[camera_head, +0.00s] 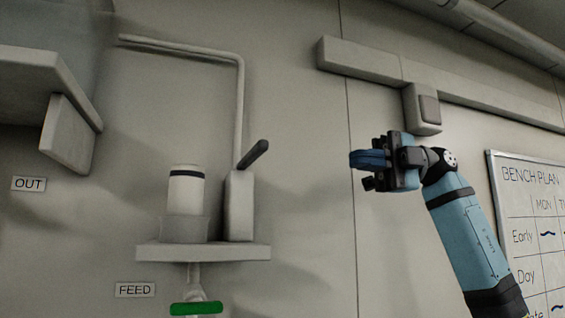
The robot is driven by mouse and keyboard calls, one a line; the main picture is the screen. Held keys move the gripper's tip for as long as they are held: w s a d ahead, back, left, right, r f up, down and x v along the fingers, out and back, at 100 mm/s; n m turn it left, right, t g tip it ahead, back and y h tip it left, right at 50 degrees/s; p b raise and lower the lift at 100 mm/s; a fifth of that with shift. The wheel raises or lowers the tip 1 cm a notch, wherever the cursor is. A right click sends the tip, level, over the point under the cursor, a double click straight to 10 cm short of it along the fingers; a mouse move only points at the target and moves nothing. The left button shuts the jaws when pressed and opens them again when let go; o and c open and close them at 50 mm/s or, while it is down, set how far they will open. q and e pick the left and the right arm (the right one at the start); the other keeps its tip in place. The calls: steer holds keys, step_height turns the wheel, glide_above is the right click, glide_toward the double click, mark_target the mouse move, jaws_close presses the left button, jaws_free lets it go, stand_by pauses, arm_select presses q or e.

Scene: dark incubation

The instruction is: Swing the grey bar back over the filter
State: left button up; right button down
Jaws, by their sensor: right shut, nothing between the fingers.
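The filter appears to be the white cylinder with a dark band (186,192), seated in a grey cup (184,228) on a small wall shelf. The dark grey bar (253,154) sits at the top of a pale upright block (239,206) just right of the filter. The bar points up and to the right, away from the filter, whose top is uncovered. My right gripper (368,160) is shut and empty, to the right of the bar in the picture and clear of it. My left gripper is not in view.
A pipe (240,105) rises behind the block. A switch box (423,108) is above my right gripper; a whiteboard (528,225) hangs right.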

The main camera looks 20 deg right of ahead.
steer(key=p, duration=0.3)
glide_toward(250, 158)
steer(key=s+a+r, duration=0.1)
steer(key=s+a, duration=0.2)
steer(key=a, duration=0.3)
